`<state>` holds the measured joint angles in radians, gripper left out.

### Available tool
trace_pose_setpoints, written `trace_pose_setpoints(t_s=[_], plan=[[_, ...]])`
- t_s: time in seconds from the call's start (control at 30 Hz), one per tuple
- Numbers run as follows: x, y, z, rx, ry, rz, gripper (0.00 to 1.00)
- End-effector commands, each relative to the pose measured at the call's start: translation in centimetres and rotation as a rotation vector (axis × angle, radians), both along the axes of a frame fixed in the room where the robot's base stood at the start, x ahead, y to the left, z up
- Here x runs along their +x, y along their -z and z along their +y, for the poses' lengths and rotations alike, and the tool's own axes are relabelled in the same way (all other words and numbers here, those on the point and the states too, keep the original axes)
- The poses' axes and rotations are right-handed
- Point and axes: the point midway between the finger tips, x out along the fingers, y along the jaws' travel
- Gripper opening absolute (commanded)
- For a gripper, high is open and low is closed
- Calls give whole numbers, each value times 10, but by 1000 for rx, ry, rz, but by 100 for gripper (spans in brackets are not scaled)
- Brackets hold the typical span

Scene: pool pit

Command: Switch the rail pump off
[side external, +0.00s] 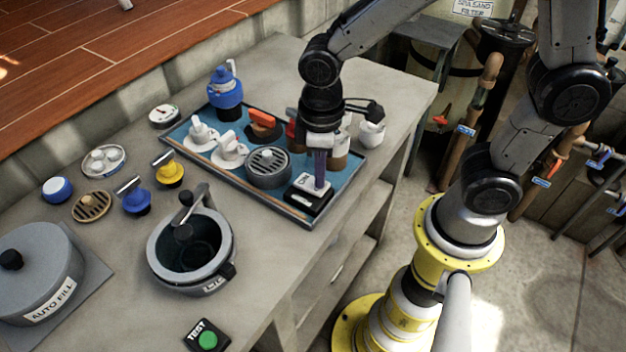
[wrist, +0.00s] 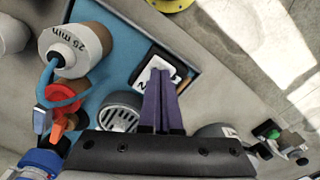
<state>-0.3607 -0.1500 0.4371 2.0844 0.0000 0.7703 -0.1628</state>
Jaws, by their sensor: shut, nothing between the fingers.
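A black switch box with a white top plate (side external: 304,193) sits at the near right corner of the blue tray. I see no label naming it as the rail pump. In the wrist view the white plate (wrist: 150,75) carries dark lettering that my fingers partly cover. My gripper (side external: 319,184) points down over this box with its purple fingers closed together and empty. In the wrist view the fingertips (wrist: 160,74) overlap the white plate. I cannot tell whether they touch it.
The blue tray (side external: 347,190) also holds a round grey grille (side external: 267,167), white fittings (side external: 230,150) and a blue jug (side external: 225,90). Left are a grey pot (side external: 165,245) with a lever, an AUTO FILL lid (side external: 40,265) and a green TEST button (side external: 207,340).

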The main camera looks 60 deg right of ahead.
Motion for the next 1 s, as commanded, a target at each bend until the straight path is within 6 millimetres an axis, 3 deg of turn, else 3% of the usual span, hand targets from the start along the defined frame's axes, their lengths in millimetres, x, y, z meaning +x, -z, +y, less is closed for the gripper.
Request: trace_pose_setpoints(t_s=[0.73,1.0], plan=[[0,10,0,0,0,1,0],[1,-3,0,1,0,-3,0]])
